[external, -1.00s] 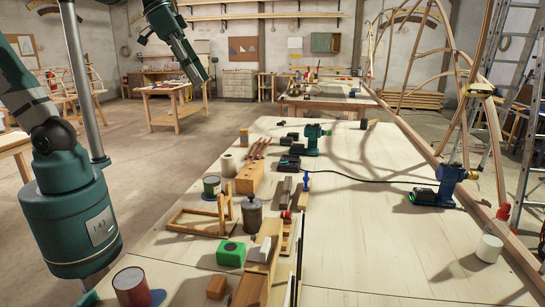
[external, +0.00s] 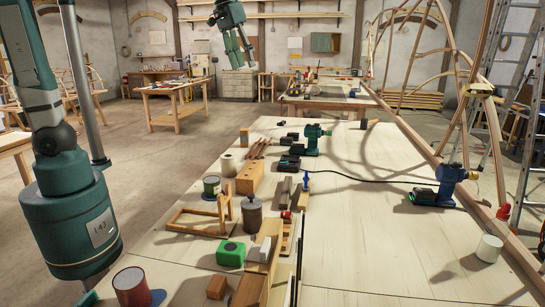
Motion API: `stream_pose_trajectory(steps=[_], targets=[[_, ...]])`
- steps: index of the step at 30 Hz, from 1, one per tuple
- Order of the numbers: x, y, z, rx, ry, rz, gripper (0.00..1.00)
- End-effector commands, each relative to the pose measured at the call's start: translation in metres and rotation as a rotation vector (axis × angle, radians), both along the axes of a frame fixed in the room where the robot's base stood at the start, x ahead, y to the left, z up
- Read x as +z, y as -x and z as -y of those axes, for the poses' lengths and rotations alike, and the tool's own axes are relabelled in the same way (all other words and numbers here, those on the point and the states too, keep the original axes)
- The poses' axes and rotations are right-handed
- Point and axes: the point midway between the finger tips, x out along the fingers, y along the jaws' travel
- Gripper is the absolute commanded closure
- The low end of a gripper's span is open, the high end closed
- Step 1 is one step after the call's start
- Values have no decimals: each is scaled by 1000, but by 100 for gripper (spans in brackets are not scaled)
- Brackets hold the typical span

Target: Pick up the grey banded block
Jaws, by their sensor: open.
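A small pale grey block (external: 264,249) sits among the wooden pieces near the front of the workbench (external: 350,230). It is too small to tell whether it carries a band. A darker grey-brown block (external: 286,188) lies farther back, beside a blue clamp-like tool (external: 306,182). My gripper (external: 241,64) hangs high at the top of the view, well apart from the blocks, fingers pointing down. It is open and nothing shows between its fingers.
A green block (external: 231,253), a red can (external: 131,287), a grey canister (external: 252,216) and a wooden frame (external: 198,220) crowd the bench's left side. Green power tools (external: 311,140) and a cable lie behind. The right middle of the bench is mostly clear.

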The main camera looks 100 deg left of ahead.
Motion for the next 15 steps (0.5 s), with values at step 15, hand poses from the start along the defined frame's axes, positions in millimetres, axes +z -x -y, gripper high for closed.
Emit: stream_pose_trajectory(steps=[15], targets=[[-16,10,-163,273,80,-61,52]])
